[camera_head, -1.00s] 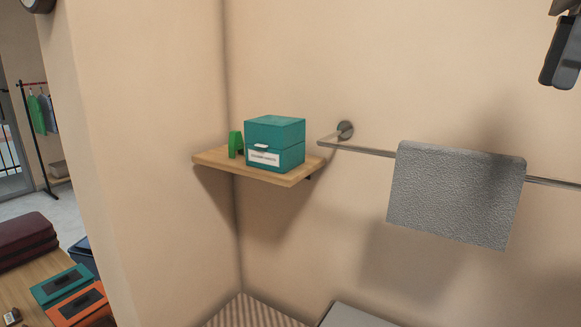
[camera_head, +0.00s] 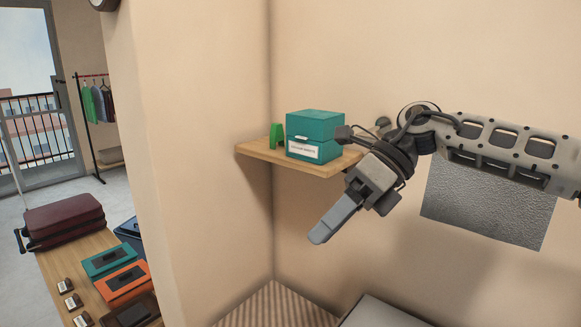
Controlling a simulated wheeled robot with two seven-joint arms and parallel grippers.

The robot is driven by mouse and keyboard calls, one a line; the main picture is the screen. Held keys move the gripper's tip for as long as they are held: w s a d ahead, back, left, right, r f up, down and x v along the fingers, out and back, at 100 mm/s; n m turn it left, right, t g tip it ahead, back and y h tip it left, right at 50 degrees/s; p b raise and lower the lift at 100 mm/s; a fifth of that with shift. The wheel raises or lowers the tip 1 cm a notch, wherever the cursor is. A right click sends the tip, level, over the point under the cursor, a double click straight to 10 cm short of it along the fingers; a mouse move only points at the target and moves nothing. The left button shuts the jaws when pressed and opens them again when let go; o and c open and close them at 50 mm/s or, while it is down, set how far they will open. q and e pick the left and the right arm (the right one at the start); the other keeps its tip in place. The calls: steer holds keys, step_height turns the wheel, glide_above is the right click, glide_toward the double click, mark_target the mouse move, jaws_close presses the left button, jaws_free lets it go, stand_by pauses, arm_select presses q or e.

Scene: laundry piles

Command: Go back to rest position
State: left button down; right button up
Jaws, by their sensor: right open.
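My right gripper (camera_head: 332,222) points down and to the left, below and in front of the wall shelf's right end. It is open, with no object seen in it; its fingers overlap from this angle. My left gripper is not in view.
A wooden shelf (camera_head: 258,151) holds a teal labelled box (camera_head: 314,133) and a green object (camera_head: 276,136). A wooden table (camera_head: 66,267) at lower left bears a maroon suitcase (camera_head: 64,219) and flat teal and orange cases.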

steer(key=s+a+f+m+y, duration=0.3)
steer(key=a+y, duration=0.2)
steer(key=a, duration=0.2)
steer(key=s+a+f+m+y, duration=0.2)
steer(key=a+m+y, duration=0.15)
steer(key=a, duration=0.25)
steer(key=w+d+f+m+t+h, duration=0.1)
steer(key=d+f+m+t+h, duration=0.35)
steer(key=f+m+t, duration=0.85)
steer(key=d+f+m+t+h, duration=0.3)
steer(key=d+f+m+t, duration=0.35)
steer(key=m, duration=1.25)
steer(key=s+d+f+m+g+h, duration=0.3)
steer(key=s+d+f+m, duration=0.1)
steer(key=s+d+f, duration=0.2)
steer(key=s+d+f+m+g+h, duration=0.3)
steer(key=s+d+f+h, duration=0.1)
steer(key=s+f, duration=0.4)
step_height(320, 180, down, 2)
steer(key=shift+d+f+m, duration=0.25)
steer(key=shift+d+m, duration=0.1)
steer(key=shift+d, duration=0.55)
